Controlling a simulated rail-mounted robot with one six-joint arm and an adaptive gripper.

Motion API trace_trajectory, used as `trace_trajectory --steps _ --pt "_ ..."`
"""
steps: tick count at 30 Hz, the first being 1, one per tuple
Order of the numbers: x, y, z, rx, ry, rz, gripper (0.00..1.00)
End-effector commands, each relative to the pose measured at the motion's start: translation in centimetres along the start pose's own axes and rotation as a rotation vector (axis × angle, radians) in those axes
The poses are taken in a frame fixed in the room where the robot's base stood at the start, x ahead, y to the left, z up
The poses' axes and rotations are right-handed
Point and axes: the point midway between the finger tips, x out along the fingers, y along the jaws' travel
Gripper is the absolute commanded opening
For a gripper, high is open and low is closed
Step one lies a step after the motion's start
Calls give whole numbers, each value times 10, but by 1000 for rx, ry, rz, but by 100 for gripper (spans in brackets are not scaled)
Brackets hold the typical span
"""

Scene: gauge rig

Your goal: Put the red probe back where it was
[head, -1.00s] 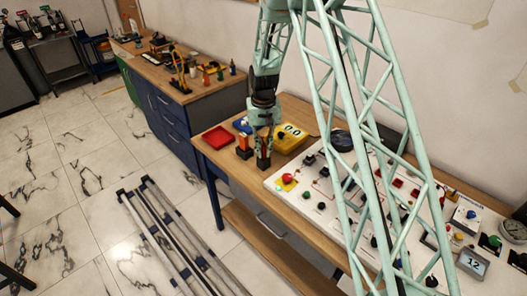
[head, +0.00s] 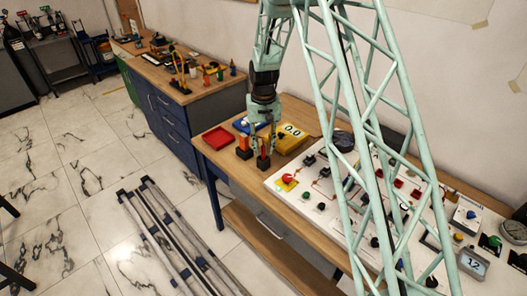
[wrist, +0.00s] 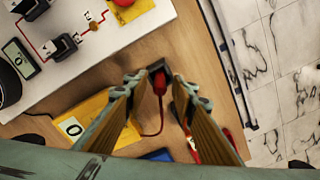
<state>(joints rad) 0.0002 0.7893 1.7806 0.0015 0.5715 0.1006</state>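The red probe (head: 263,152) stands upright in a small black holder (head: 263,164) on the wooden bench. In the wrist view the probe (wrist: 160,84) sits in its holder (wrist: 156,66), with a red lead running from it towards the yellow meter (wrist: 92,107). The yellow meter (head: 290,138) reads 0.0 in the head view. My gripper (head: 265,128) is above the probe. In the wrist view my gripper (wrist: 160,88) is open, its two fingers apart on either side of the probe, with gaps showing between them and it.
An orange-topped block (head: 244,144) stands just left of the probe's holder. A red tray (head: 217,139) and a blue item (head: 246,123) lie nearby. The white panel (head: 310,180) with knobs and switches is close on the right. The space above my gripper's side is otherwise clear.

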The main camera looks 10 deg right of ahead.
Motion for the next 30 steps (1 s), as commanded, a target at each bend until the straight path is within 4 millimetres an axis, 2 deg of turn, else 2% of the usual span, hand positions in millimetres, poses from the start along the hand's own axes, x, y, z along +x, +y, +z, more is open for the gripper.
trace_trajectory --steps 18,24,30 --pt "-80 0 -1 0 2 0 24" --pt "-97 0 0 0 1 0 24" --pt "-103 0 0 0 0 0 24"
